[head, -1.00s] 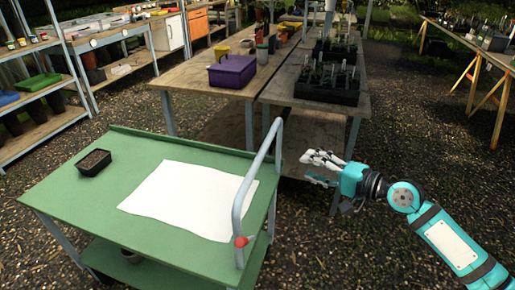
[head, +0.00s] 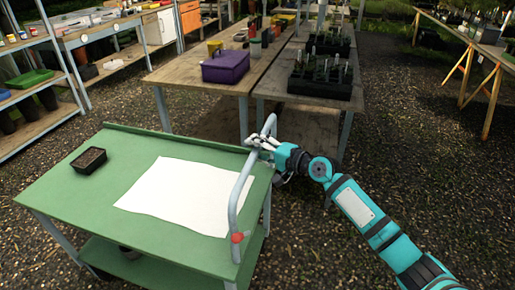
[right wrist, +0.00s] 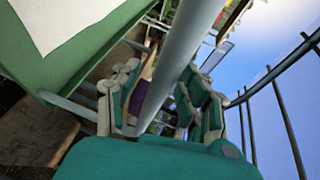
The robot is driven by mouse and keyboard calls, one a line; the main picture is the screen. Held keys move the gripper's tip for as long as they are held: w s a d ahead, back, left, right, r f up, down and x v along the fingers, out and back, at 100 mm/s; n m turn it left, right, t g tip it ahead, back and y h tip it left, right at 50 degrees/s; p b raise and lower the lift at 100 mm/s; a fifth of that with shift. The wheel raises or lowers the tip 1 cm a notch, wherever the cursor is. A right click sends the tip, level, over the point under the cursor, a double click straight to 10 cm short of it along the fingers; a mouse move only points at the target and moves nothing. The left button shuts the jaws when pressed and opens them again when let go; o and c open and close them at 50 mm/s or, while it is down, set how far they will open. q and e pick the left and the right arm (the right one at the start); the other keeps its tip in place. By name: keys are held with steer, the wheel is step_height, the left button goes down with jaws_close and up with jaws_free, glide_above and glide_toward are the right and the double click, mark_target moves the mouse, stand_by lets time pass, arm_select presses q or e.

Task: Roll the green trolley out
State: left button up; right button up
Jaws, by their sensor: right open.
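The green trolley (head: 85,205) stands on the gravel at the front left, with a grey tubular handle (head: 235,205) along its right side and a red knob (head: 237,238) low on it. My right gripper (head: 258,143) is at the far upper part of the handle. In the right wrist view the handle bar (right wrist: 172,65) runs between the spread fingers of my right gripper (right wrist: 160,100), which are open around it. Whether a finger touches the bar I cannot tell. My left gripper is not in view.
A white sheet (head: 175,195) and a black tray (head: 89,160) lie on the trolley top. Wooden benches with a purple box (head: 226,67) and black seedling trays (head: 320,82) stand close behind. Gravel (head: 440,190) is free to the right.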

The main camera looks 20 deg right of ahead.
jaws_close()
stand_by(0.3)
stand_by(0.3)
